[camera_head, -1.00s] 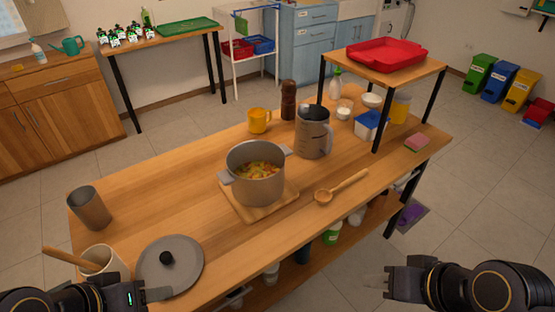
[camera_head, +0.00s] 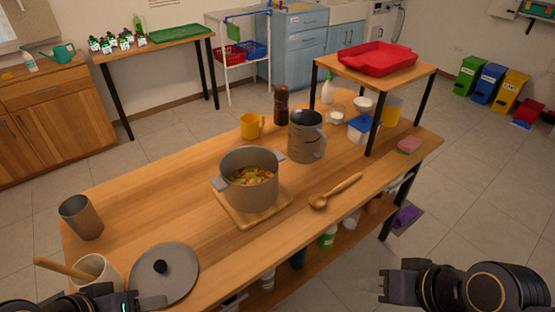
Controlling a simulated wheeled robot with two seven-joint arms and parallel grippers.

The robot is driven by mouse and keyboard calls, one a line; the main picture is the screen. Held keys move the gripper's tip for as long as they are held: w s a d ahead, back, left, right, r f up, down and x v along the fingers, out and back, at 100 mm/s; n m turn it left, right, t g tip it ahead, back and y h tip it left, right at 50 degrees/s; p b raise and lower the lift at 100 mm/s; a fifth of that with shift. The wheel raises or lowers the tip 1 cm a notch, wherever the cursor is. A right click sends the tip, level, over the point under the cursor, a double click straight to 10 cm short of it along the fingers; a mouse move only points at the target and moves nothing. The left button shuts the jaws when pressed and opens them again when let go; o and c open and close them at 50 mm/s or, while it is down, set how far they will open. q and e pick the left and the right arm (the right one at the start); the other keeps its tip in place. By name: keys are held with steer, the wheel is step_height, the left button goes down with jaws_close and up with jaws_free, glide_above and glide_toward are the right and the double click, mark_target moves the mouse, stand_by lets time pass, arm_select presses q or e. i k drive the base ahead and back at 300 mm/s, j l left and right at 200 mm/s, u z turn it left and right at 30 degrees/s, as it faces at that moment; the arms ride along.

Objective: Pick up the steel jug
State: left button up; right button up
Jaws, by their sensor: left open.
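The steel jug (camera_head: 306,137) stands upright on the wooden table (camera_head: 150,210), behind and to the right of the cooking pot. It is grey with a dark top and a handle on its right side. My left gripper (camera_head: 155,302) is at the bottom left edge of the view, near the pot lid, far from the jug; it is open and only partly in view. My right gripper (camera_head: 372,287) is at the bottom right, off the table's front edge, apart from the jug. Its finger gap is too unclear to judge.
A pot (camera_head: 249,180) of food sits on a wooden board. A wooden spoon (camera_head: 335,191), yellow mug (camera_head: 251,125), brown pepper mill (camera_head: 281,106), grey cup (camera_head: 82,216) and lid (camera_head: 165,273) surround it. A raised shelf (camera_head: 425,70) with a red tray stands right of the jug.

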mark_target(306, 133)
steer(key=l+u, duration=0.15)
steer(key=u, duration=1.05)
steer(key=l+u, duration=0.35)
steer(key=k+l+u, duration=0.1)
steer(key=l+u, duration=0.2)
steer(key=l, duration=0.15)
steer(key=k+l+u, duration=0.15)
steer(key=l+u, duration=0.2)
steer(key=k+l+u, duration=0.15)
steer(key=l+u, duration=0.2)
steer(key=k+l, duration=0.3)
steer(key=l, duration=0.2)
steer(key=k+l+u, duration=0.1)
steer(key=k+l, duration=0.2)
steer(key=l, duration=0.2)
steer(key=k+l, duration=0.35)
steer(key=l+u, duration=0.05)
steer(key=l, duration=0.05)
